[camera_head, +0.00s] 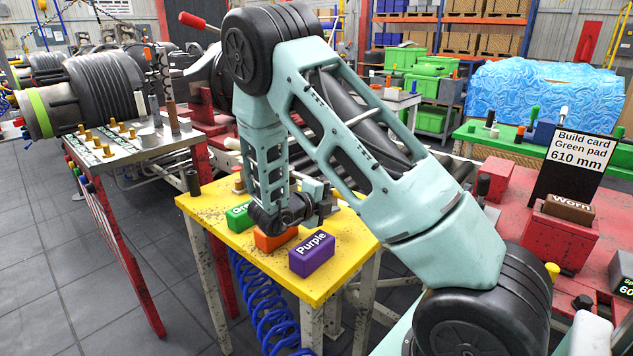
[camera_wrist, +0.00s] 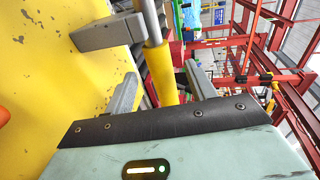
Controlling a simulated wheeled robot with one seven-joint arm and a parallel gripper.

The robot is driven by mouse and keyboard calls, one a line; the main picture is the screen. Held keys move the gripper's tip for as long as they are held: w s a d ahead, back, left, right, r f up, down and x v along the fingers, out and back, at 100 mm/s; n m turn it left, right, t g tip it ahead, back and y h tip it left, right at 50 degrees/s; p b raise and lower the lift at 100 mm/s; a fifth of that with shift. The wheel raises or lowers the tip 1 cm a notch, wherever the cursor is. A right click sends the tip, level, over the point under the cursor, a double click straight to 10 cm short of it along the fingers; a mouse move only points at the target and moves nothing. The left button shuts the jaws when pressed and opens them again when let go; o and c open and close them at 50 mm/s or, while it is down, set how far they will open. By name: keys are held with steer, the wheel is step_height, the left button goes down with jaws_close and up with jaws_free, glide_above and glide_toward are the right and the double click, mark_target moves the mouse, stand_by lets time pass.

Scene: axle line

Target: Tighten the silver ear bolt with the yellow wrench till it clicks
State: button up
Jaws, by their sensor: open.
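In the wrist view, a tool with a yellow handle (camera_wrist: 160,72) and a silver-grey shaft, which looks like the yellow wrench, stands between the fingers of my gripper (camera_wrist: 158,88). The fingers are open on either side of the handle; I cannot tell whether either touches it. In the head view my gripper (camera_head: 322,205) is low over the right part of the yellow table (camera_head: 215,208), and the tool cannot be made out there. I cannot pick out the silver ear bolt in either view.
Green (camera_head: 240,215), orange (camera_head: 275,238) and purple (camera_head: 312,254) labelled blocks sit on the table close to my gripper. A grey block (camera_wrist: 105,32) juts out near the tool. A metal bench (camera_head: 125,152) with several brass pegs stands left. A build card (camera_head: 575,150) stands on the red bench right.

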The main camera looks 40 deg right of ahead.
steer(key=shift+x, duration=1.35)
jaws_close()
steer(key=shift+w+r, duration=0.1)
